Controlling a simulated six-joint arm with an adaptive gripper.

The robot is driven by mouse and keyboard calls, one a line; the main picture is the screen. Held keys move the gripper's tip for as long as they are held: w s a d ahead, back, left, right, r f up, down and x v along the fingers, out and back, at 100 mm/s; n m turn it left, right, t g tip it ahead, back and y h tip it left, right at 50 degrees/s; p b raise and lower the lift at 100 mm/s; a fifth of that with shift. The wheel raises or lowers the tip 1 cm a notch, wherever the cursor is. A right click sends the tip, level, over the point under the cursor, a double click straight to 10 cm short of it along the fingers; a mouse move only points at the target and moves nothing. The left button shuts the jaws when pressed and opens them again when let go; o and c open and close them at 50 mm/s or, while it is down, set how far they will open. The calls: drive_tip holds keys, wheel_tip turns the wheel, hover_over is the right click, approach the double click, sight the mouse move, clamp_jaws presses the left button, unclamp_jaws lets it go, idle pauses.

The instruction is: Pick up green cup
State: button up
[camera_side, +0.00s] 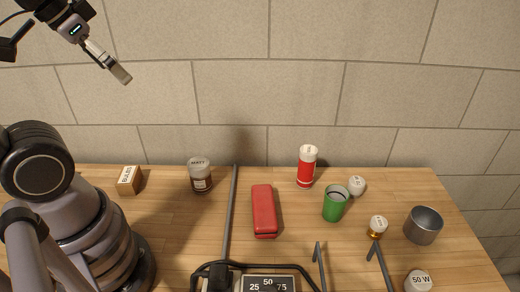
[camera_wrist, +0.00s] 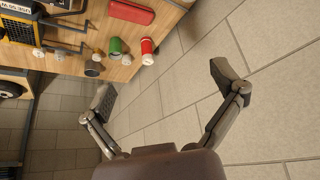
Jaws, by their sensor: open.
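The green cup (camera_side: 335,203) stands upright on the wooden table, right of the middle in the side view, with its open top showing. It also shows in the wrist view (camera_wrist: 115,46) near the top, small and turned on its side by the camera angle. My gripper (camera_side: 122,74) is high at the upper left of the side view, far above the table and well away from the cup. In the wrist view my gripper's two fingers (camera_wrist: 162,83) are spread wide apart with nothing between them.
Dark hooks (camera_side: 319,266) rise in front.

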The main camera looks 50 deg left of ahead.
drive_tip(key=w+d+f+t+h, duration=0.1)
drive_tip(key=w+d+f, duration=0.3)
drive_tip(key=w+d, duration=0.3)
drive_tip(key=w+d+f+n+t+h, duration=0.1)
drive_tip(key=w+d+f, duration=0.3)
drive_tip(key=w, duration=0.5)
drive_tip(key=w+d+f+t+h, duration=0.1)
drive_tip(key=w+d+f, duration=0.2)
drive_tip(key=w+d, duration=0.35)
drive_tip(key=w+d+f+t+y, duration=0.1)
drive_tip(key=w+d+f, duration=0.1)
drive_tip(key=f, duration=0.4)
drive_tip(key=w+d+f+t+y, duration=0.1)
drive_tip(key=d+f, duration=0.1)
drive_tip(key=f, duration=0.3)
drive_tip(key=m+t+y, duration=0.1)
drive_tip(key=t, duration=0.3)
approach(342, 193)
drive_tip(key=shift+w+a+f, duration=0.3)
drive_tip(key=shift+w+f, duration=0.2)
drive_tip(key=shift+w, duration=0.3)
drive_tip(key=shift+d+r+x, duration=0.1)
drive_tip(key=shift+d+x, duration=0.05)
drive_tip(key=shift+x, duration=1.2)
drive_tip(key=shift+d+r+x, duration=0.15)
drive_tip(key=shift+x, duration=1.25)
drive_tip(key=shift+c, duration=0.3)
